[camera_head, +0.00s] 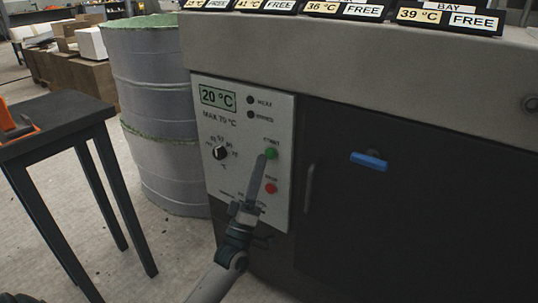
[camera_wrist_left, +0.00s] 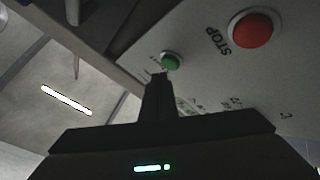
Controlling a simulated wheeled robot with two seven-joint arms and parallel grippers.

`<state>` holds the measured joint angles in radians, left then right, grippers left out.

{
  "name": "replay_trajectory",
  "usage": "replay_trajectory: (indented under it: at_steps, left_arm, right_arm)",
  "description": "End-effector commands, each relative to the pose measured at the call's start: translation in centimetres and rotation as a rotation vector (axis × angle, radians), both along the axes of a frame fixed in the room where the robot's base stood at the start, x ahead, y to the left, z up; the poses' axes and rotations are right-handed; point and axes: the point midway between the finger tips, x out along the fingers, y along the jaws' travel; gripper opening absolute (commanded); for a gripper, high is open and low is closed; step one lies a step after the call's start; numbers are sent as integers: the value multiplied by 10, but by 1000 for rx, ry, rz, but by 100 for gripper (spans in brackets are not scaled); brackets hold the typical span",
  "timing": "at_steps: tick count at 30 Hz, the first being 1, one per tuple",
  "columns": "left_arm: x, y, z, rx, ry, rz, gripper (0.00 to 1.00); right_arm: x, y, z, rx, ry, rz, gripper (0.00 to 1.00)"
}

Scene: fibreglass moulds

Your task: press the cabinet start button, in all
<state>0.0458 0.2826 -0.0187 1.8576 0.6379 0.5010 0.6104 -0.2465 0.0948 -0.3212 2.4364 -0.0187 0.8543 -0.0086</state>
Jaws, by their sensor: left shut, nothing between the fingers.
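The cabinet's control panel (camera_head: 220,120) is a pale plate with a display reading 20 °C, a dial and two buttons. The green start button (camera_head: 271,153) is on its right side; it also shows in the left wrist view (camera_wrist_left: 172,61). The red stop button (camera_head: 271,188) is below it and looks large in the wrist view (camera_wrist_left: 253,29). My left gripper (camera_head: 260,158) is shut and empty, its tips just beside the green button. In the wrist view the fingertips (camera_wrist_left: 160,78) are just short of the button's edge; I cannot tell whether they touch. My right gripper is not seen.
A dark stool (camera_head: 60,120) with an orange tool stands at the left. A large grey drum (camera_head: 155,90) stands behind the panel's left side. Temperature signs line the cabinet top.

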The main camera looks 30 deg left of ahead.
Motion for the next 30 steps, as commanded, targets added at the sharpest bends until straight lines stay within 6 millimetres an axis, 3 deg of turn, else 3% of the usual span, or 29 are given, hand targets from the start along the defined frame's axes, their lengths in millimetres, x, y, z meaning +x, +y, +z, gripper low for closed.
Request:
replay_trajectory:
  at_steps: [30]
  left_arm:
    - [9,-1,0,0,0,0,0]
  right_arm:
    - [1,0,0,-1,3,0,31]
